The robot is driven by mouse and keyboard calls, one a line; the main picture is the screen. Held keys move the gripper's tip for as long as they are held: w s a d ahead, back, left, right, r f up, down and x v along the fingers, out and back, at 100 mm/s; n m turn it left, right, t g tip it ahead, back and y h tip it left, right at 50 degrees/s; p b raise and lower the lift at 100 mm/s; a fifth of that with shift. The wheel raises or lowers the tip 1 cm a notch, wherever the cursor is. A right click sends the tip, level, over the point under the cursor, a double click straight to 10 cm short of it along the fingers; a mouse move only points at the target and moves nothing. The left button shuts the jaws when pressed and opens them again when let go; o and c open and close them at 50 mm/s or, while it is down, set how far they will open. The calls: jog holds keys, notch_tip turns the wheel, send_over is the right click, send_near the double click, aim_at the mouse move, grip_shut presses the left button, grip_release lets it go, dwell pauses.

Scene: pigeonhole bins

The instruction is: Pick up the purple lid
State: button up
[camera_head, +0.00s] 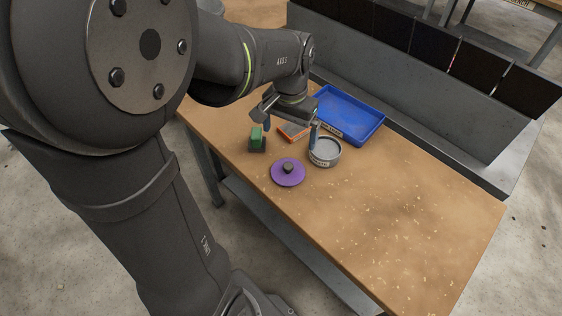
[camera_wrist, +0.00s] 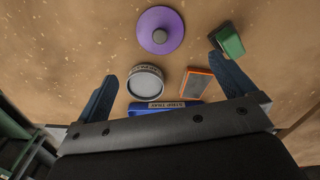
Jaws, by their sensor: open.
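The purple lid (camera_head: 287,174) is a flat round disc with a dark knob in its middle. It lies flat on the wooden table, apart from the things around it. It also shows at the top of the wrist view (camera_wrist: 161,31). My gripper (camera_head: 291,128) is above the table, between the lid and the blue tray. In the wrist view its two blue fingers (camera_wrist: 165,85) are spread wide with nothing held between them. The lid is beyond the fingertips there.
A grey round tin (camera_head: 324,152) stands beside the lid. A green block on a dark base (camera_head: 257,138) and an orange-edged flat box (camera_head: 293,131) are close by. A blue tray (camera_head: 347,112) is behind. Dark bins (camera_head: 427,45) line the back. The table's right part is clear.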

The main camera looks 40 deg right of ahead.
aim_at(288, 166)
notch_tip(288, 166, down, 14)
jog(key=shift+f, duration=0.15)
dwell(0.4)
jog(key=c, duration=1)
